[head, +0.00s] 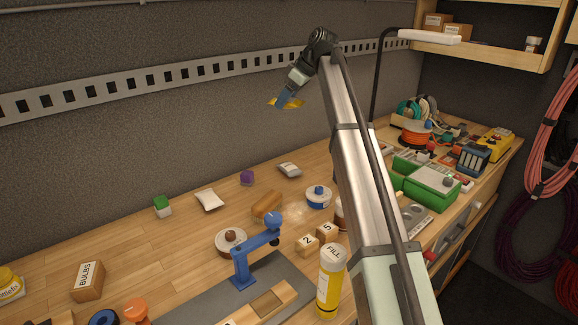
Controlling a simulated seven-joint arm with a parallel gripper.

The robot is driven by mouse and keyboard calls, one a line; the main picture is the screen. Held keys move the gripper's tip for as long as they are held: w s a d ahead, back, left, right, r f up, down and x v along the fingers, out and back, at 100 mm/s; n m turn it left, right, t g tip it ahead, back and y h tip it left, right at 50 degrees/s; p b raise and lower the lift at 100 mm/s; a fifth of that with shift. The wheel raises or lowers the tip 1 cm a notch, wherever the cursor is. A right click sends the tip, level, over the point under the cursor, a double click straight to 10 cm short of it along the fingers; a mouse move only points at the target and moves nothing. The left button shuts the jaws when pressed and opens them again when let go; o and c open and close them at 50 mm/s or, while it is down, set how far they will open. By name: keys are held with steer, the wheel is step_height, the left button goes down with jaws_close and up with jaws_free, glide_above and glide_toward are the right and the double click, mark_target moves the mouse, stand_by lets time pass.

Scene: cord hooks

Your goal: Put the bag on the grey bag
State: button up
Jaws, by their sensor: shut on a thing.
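My gripper (285,98) is raised well above the workbench, in front of the grey wall, pointing down and to the left. It is shut on a small yellow bag (293,103), whose edges stick out on both sides of the fingers. The grey bag (289,170) lies on the wooden bench top, well below the gripper and close to the wall. Nothing lies on it. A white bag (208,200) lies on the bench further left.
A purple object (247,178) stands left of the grey bag, and a blue-topped tin (318,197) stands to its right. A brown block (267,204), a blue clamp-like stand (257,250) and a yellow FILL bottle (330,283) are nearer. A lamp (430,36) hangs at upper right.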

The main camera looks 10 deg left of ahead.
steer(key=w+d+n+g, duration=0.2)
steer(key=w+n, duration=0.1)
steer(key=w, duration=0.2)
glide_above(288, 167)
steer(key=d, duration=0.2)
step_height(288, 167, down, 13)
steer(key=shift+s+d+f, duration=0.1)
steer(key=shift+f, duration=2.7)
steer(key=shift+s+d+f, duration=0.1)
steer(key=shift+f, duration=2.65)
steer(key=o, duration=1.2)
steer(key=shift+f, duration=0.1)
steer(key=v, duration=1.2)
